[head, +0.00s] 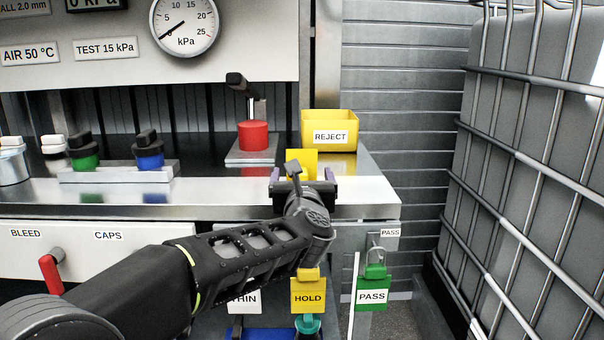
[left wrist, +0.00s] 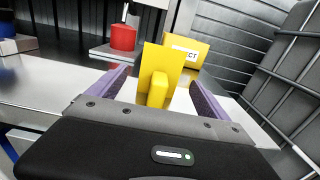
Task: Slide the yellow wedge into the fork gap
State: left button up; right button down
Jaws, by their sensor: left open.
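A yellow piece with an upright plate (head: 302,162), apparently the wedge, stands near the front edge of the metal bench. In the left wrist view its yellow plate (left wrist: 172,62) has a blocky grip (left wrist: 157,90) facing me. My left gripper (head: 303,181) is open, its two purple fingers on either side of the yellow piece. In the left wrist view there are gaps between the gripper's fingers (left wrist: 160,88) and the grip. My gripper and wrist hide the lower part of the piece in the head view. I cannot make out the fork gap. My right gripper is not in view.
A yellow REJECT bin (head: 343,117) stands behind to the right. A red cylinder (head: 253,136) sits under a clamp on a plate at the back. Green (head: 84,160) and blue (head: 149,157) knobbed parts stand left. A caged tank (head: 540,150) bounds the right side.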

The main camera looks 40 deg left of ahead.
aim_at(302, 164)
pick_arm(q)
jog(key=shift+s+d+r, duration=0.1)
jog(key=shift+s, duration=0.05)
jog(key=shift+x, duration=4)
jog(key=c, duration=1.8)
